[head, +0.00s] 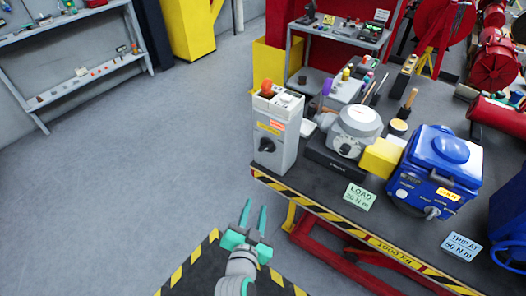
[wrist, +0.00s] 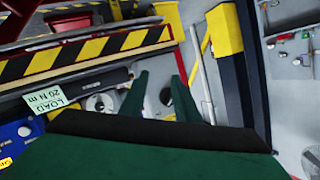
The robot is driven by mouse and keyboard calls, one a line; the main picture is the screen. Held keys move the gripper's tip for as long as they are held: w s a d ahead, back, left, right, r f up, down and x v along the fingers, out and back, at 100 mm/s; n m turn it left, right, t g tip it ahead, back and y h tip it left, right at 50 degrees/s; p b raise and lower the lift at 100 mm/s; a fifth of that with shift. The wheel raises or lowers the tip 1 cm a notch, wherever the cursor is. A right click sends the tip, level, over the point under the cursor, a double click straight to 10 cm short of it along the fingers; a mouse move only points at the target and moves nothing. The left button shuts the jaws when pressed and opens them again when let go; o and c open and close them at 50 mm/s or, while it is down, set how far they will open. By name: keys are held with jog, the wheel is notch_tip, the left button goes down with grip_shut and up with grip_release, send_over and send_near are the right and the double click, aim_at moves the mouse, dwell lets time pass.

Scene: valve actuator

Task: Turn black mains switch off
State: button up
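The black mains switch (head: 267,146) is a round rotary knob on the front of an upright light grey control box (head: 284,148). The box stands at the near left corner of the workbench and has an orange-red button on top. My gripper (head: 255,204) is in front of and below the box, beyond the bench edge. Its two teal fingers are apart with nothing between them, and it does not touch the switch. In the wrist view the dark green fingers (wrist: 159,75) are spread.
The workbench edge (head: 350,233) has yellow-black stripes. A white-grey actuator (head: 357,128), a yellow block (head: 381,157) and a blue motor unit (head: 437,170) stand right of the box. The floor (head: 150,150) to the left is open.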

aim_at(264, 149)
jog(key=w+a+r+m+h, duration=0.1)
jog(key=w+r+m, duration=0.2)
jog(key=r, duration=0.2)
jog(key=w+r+m+h, duration=0.1)
jog(key=w+r+m, duration=0.3)
jog(key=r, duration=0.2)
jog(key=shift+g+h, duration=0.3)
jog(key=x, duration=1)
jog(key=shift+w+d+f, duration=0.1)
jog(key=shift+w+f, duration=0.05)
jog(key=shift+f, duration=0.05)
jog(key=shift+c, duration=0.2)
grip_shut()
